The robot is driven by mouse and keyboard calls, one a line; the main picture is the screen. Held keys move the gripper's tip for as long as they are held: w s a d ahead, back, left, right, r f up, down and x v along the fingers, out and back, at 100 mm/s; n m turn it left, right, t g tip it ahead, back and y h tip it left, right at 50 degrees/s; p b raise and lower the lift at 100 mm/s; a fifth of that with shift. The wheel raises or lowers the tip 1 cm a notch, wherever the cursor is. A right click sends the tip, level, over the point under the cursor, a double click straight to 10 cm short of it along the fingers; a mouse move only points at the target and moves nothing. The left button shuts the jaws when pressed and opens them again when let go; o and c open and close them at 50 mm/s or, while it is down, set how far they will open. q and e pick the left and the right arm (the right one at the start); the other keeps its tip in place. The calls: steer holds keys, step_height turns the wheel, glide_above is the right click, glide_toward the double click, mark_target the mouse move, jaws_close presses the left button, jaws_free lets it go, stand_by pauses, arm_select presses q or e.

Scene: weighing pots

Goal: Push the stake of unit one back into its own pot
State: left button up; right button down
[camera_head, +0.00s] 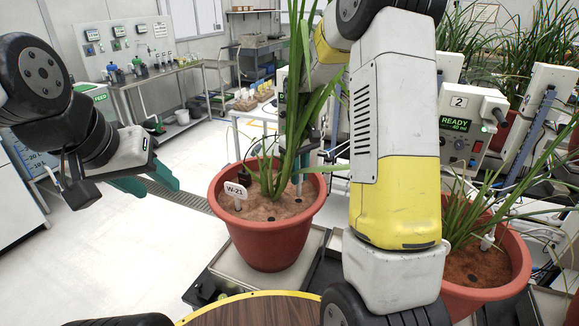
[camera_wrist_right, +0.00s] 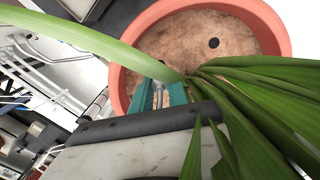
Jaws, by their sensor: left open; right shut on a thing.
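The red-brown pot (camera_head: 265,238) with the white W-21 tag (camera_head: 236,190) stands on a metal plate in the head view, left of my right arm. It holds brown soil and long green leaves. My right gripper (camera_head: 300,165) is behind the leaves, over the right part of this pot. It is shut on a thin grey stake (camera_head: 298,186), whose lower end is at or just above the soil; I cannot tell which. In the right wrist view the stake (camera_wrist_right: 161,92) shows between the teal fingers, inside the pot rim. My left gripper (camera_head: 150,182) is open and empty, left of the pot.
A second pot (camera_head: 487,290) with a plant stands at the right, below a box numbered 2 (camera_head: 463,125). Long leaves (camera_wrist_right: 255,95) cross close to my right gripper. A dark hole (camera_wrist_right: 213,43) shows in the soil. Floor at the left is clear.

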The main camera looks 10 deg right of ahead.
mark_target(299, 197)
steer(key=shift+f, duration=2.8)
steer(key=c, duration=1.2)
jaws_free()
steer(key=shift+r, duration=0.1)
steer(key=shift+r, duration=6.45)
